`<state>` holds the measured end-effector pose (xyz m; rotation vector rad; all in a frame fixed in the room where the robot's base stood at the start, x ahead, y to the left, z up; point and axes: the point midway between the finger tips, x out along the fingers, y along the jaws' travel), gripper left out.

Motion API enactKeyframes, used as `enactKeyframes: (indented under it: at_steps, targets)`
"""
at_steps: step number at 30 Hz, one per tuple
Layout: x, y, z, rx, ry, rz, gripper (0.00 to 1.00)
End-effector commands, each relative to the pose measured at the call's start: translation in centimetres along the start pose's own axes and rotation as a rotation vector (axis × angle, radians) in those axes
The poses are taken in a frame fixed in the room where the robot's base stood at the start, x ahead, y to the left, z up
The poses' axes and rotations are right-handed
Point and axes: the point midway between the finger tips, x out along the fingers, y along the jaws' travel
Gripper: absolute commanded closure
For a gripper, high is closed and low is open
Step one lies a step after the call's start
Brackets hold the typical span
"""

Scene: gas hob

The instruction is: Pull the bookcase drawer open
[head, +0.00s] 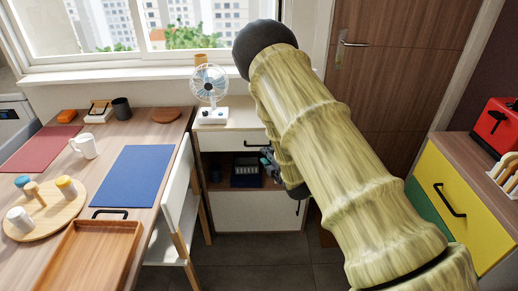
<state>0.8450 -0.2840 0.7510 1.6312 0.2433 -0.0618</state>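The bookcase (229,210) stands against the back wall below the window, left of the door. Its white drawer front (225,140) is at the top, under the light top board, and looks closed. A dark handle (252,143) shows at its right part, close to my arm. My gripper (268,163) is small and dark in this view, at the right of the drawer front and near the handle. My arm covers much of it, so its fingers, and any contact with the handle, cannot be made out.
A white fan (209,88) stands on the bookcase. A dark basket (246,172) sits in its open shelf. A wooden table (134,135) with a mug (84,146) and a tray (92,258) is at left. A yellow-fronted cabinet (449,200) is at right. Dark floor lies between.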

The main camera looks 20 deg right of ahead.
Motion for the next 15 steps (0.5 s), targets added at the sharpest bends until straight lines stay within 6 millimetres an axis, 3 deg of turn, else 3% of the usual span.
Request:
enactKeyframes:
  at_steps: [15]
  targets:
    - [7.8, -0.1, 0.1, 0.004, -0.002, -0.002, 0.7]
